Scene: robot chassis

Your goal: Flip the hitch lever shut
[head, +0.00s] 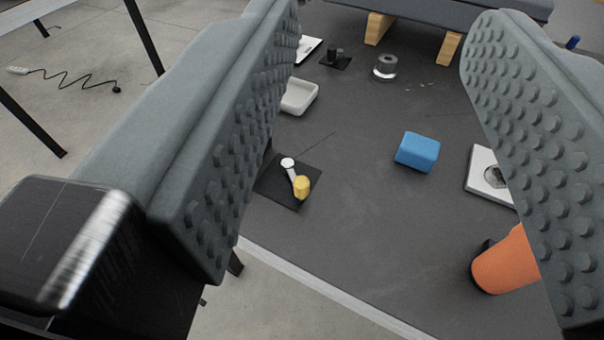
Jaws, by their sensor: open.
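A small lever with a pale metal arm and a yellow knob (302,187) is mounted on a black square plate (275,192), left of centre in the head view. It looks like the hitch lever. The arm runs from a round pale pivot at the back to the yellow knob at the front right. My gripper (378,105) is open, with its two grey studded fingers wide apart at the left and right. Nothing is held between them. The lever shows in the gap, beyond the left finger and apart from it. The left finger hides the plate's left surroundings.
On the dark table (365,240) are a blue block (417,151), a white dish (300,97), a metal cylinder (385,68) and a small black fixture (336,56). An orange cup (505,264) and a white plate (482,174) are partly behind the right finger. The table's middle is clear.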

